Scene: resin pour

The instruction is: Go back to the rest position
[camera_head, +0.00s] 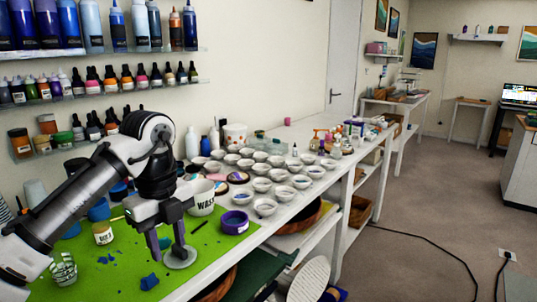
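My gripper (167,254) hangs from my white and black arm on the left, pointing down over the green mat (235,244) on the long white table. Its two fingers are apart, with nothing visible between them. One fingertip is over a small grey disc (182,262); I cannot tell whether they touch. No rest position is marked in the view.
A white "WASTE" bowl (201,207) and a purple bowl (235,222) stand right of the gripper. A labelled jar (103,233) and a clear cup (63,269) are left. Several small white bowls (265,207) fill the table further back. Bottle shelves line the wall.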

